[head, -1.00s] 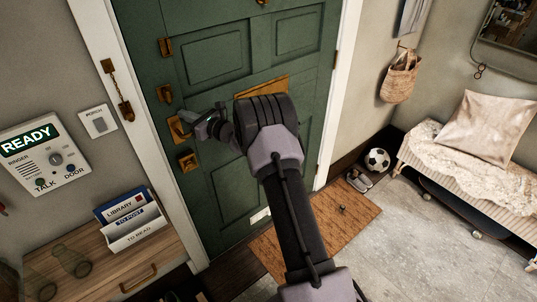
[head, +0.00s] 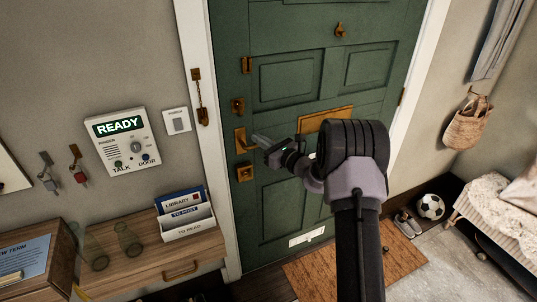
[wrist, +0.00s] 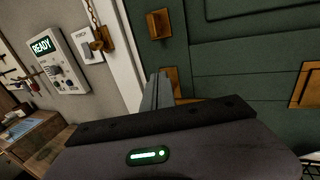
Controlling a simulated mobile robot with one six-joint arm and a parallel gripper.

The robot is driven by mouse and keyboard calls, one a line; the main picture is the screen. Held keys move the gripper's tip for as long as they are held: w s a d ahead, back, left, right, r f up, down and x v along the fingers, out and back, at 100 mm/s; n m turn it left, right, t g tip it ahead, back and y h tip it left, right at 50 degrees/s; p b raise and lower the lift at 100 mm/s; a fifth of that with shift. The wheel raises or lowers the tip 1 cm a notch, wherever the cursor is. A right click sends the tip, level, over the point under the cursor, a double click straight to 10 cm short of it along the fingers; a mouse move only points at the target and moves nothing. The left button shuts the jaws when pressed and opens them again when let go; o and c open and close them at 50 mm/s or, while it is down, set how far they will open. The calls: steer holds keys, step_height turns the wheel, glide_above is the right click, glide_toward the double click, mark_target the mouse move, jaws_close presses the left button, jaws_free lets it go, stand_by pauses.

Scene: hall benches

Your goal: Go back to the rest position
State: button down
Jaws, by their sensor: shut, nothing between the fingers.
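My gripper (head: 258,139) is at the left side of the green door (head: 290,125), with its fingers together and nothing seen between them. Its tips are close to the brass lever handle (head: 241,141); I cannot tell whether they touch. In the wrist view the shut fingers (wrist: 156,92) point up toward the door's left edge, where a brass plate (wrist: 172,82) shows partly behind them. The door looks closed in its white frame. My arm hides part of the door's right half.
A wall intercom (head: 122,141) reading READY and a white switch plate (head: 176,121) are left of the door. Below stands a wooden cabinet (head: 150,262) with a letter rack (head: 188,228). A doormat (head: 310,280), football (head: 431,206) and bench (head: 500,225) lie to the right.

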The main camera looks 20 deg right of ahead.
steer(key=s+f, duration=0.1)
steer(key=s, duration=0.4)
steer(key=s+a+r+n+g+y+b, duration=0.1)
steer(key=s+a+r+n+g+y, duration=0.1)
steer(key=s+a+r+n+g, duration=0.3)
steer(key=s+a+r+n+y, duration=0.1)
steer(key=a+r+n+y, duration=0.15)
steer(key=a, duration=0.45)
steer(key=s+a+r+n+g+b, duration=0.1)
steer(key=s+a+n+g, duration=0.2)
steer(key=s+a+n, duration=0.35)
steer(key=s+a+r+n+g+b, duration=0.1)
steer(key=s+a+n+g, duration=0.2)
steer(key=s, duration=0.6)
steer(key=s+d+f+n+h+b, duration=0.1)
steer(key=s+d+n+h, duration=0.2)
steer(key=s, duration=0.5)
steer(key=s+d+f+n+h, duration=0.2)
steer(key=s+n+h, duration=0.4)
steer(key=s, duration=0.3)
steer(key=shift+s+d+n+b, duration=0.35)
steer(key=shift+d+n, duration=0.25)
steer(key=shift+d, duration=0.15)
